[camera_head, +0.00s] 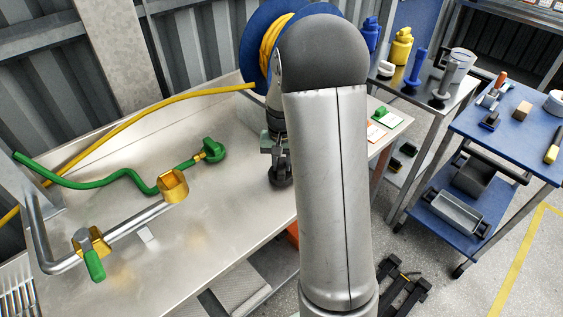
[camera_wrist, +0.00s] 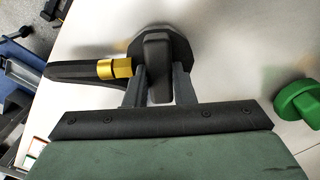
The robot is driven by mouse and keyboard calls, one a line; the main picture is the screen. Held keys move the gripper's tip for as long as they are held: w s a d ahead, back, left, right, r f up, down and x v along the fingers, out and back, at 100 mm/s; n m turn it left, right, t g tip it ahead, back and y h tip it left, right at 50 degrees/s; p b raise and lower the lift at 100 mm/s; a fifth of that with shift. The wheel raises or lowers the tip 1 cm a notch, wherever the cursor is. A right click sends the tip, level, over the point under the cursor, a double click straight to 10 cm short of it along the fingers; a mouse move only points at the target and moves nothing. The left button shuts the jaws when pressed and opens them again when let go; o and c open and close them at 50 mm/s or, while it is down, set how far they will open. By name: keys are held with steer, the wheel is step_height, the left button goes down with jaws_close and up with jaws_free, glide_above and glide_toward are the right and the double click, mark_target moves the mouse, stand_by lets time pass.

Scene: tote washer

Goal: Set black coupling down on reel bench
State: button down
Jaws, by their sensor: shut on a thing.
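The black coupling (camera_wrist: 178,47) has a dark flanged body and a brass collar, with a black sleeve or hose end pointing left in the wrist view. My gripper (camera_wrist: 160,88) is shut on its raised grip, one finger on each side. In the head view my gripper (camera_head: 276,150) holds the black coupling (camera_head: 281,177) over the right part of the steel reel bench (camera_head: 215,225). The coupling is at or just above the bench surface; I cannot tell whether it touches. My arm hides part of the bench's right side.
A green coupling (camera_head: 210,150) on a green hose lies left of my gripper; it also shows in the wrist view (camera_wrist: 299,100). A bent steel pipe (camera_head: 125,230) with brass fittings runs along the bench's left. A blue reel (camera_head: 262,28) with yellow hose stands behind. The front middle is clear.

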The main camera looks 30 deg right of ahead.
steer(key=shift+f, duration=0.15)
stand_by(0.4)
jaws_free()
stand_by(0.4)
stand_by(0.3)
steer(key=shift+r+p, duration=2.85)
steer(key=shift+r, duration=1.7)
